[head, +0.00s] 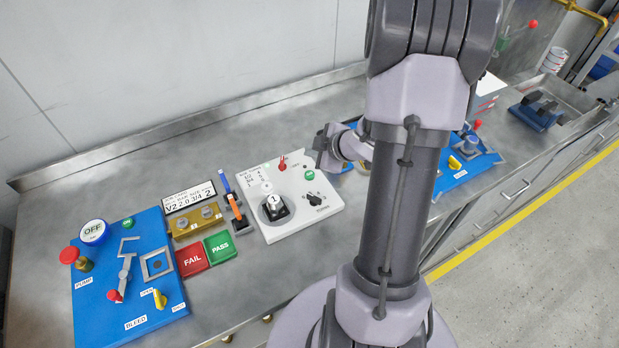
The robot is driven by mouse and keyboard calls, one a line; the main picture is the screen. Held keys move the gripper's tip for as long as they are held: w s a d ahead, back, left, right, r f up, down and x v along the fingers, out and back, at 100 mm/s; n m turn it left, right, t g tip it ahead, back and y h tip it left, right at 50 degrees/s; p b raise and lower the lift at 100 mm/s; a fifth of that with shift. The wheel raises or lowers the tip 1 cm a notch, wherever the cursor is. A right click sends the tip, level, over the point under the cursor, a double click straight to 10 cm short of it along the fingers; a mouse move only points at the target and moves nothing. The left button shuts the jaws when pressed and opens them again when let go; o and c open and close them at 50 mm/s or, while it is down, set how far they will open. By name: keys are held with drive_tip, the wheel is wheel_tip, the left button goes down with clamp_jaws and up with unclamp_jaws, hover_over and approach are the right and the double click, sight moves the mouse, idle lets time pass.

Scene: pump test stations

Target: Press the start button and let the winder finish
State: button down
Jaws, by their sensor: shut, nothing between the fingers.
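A white control panel (290,223) lies on the bench left of my arm. It carries a green button (309,174), a red lever (282,162), a black knob marked POWER (315,199) and a round dial in a black mount (273,207). My gripper (319,150) is shut and empty. In the picture it appears just above and right of the green button, apart from it. I cannot tell its height above the panel. I cannot tell which part is the winder, and the button's small label is unreadable.
A blue pump board (100,300) with a lever, valves and another green button (128,223) lies at the left. Red FAIL (193,260) and green PASS (220,247) pads sit between the panels. Another blue station (465,178) is partly hidden behind my arm. The bench's back left is clear.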

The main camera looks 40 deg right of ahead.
sight(312, 176)
wheel_tip(312, 176, down, 6)
drive_tip(key=b, duration=0.4)
drive_tip(key=shift+b, duration=0.35)
idle(1.4)
drive_tip(key=shift+f+b, duration=0.3)
drive_tip(key=shift+f, duration=0.1)
